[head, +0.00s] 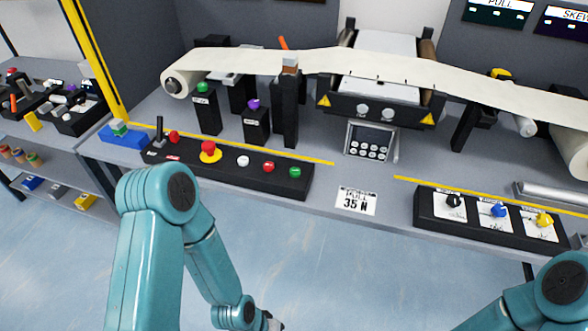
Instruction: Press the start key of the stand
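A black control panel (225,172) lies along the front left of the bench. It carries a green button (295,172), a red button (268,167), a white button (243,161), a red mushroom button on a yellow base (208,150), another red button (174,137) and a black lever (159,130). No label naming a start key can be read. My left gripper (273,322) barely shows at the bottom edge, well below and apart from the panel; its fingers cannot be made out. My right arm enters at the bottom right, and its gripper is out of the picture.
A cream web (330,62) runs over rollers behind the panel. A keypad display (369,142) and a "PULL 35 N" card (356,201) are mid-bench. A panel with black, blue and yellow knobs (487,232) is at right. Open floor lies in front.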

